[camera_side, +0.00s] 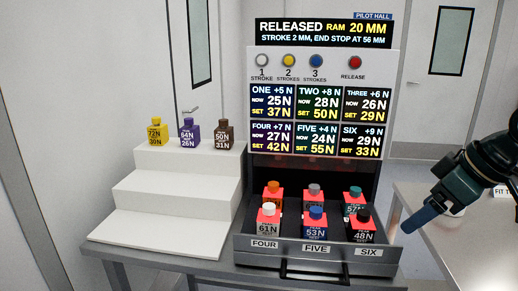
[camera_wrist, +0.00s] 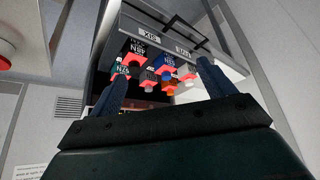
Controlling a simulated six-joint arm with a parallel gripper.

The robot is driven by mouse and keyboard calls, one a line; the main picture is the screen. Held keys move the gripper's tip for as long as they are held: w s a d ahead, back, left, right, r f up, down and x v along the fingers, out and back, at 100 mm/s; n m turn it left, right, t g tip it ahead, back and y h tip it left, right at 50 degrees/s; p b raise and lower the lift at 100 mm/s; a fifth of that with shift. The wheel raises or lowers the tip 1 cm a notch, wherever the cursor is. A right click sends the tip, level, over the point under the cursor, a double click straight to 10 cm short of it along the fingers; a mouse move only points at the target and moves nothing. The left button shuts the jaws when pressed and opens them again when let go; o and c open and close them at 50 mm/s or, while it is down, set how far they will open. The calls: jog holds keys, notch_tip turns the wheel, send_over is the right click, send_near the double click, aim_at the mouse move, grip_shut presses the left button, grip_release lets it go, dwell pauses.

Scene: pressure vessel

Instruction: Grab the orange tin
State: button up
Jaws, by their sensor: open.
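The orange tin (camera_side: 272,188) stands in the back left of the open drawer (camera_side: 246,252), behind the white tin (camera_side: 268,222), which hides its lower part. In the wrist view the orange tin (camera_wrist: 169,90) appears inverted among the other tins, between my fingers in the picture but well away from them. My gripper (camera_side: 412,222) is off to the right of the drawer, pointing down and left. In the wrist view my gripper (camera_wrist: 162,72) is open, with nothing between its fingers.
The drawer also holds blue (camera_side: 316,222), black (camera_side: 361,226), grey (camera_side: 314,194) and teal (camera_side: 355,200) tins. White steps (camera_side: 175,186) at left carry yellow, purple and brown tins on top. The display panel (camera_side: 320,100) rises behind the drawer. A table (camera_side: 460,235) is at right.

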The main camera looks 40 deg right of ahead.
jog(key=w+d+f+n+t+y, duration=0.1)
jog(key=w+d+f+n, duration=0.1)
jog(key=w, duration=1.3)
jog(key=w+d+f+n+t+y, duration=0.1)
jog(key=w+d+f+n+y, duration=0.1)
jog(key=w, duration=1.2)
jog(key=shift+w+d+f+t, duration=0.25)
jog(key=shift+w+d+t, duration=0.05)
jog(key=shift+w+t, duration=0.1)
jog(key=shift+w+f, duration=0.1)
send_over(279, 194)
jog(key=s+d, duration=0.2)
jog(key=s, duration=0.1)
jog(key=shift+s+a+f, duration=0.1)
jog(key=shift+a+f, duration=0.05)
jog(key=shift+f, duration=1.3)
jog(key=shift+s+a+f, duration=0.1)
jog(key=shift+f, duration=1.3)
jog(key=shift+w, duration=0.1)
jog(key=shift+x, duration=2.55)
jog(key=shift+a, duration=0.1)
jog(key=shift+c, duration=0.2)
jog(key=c, duration=1.7)
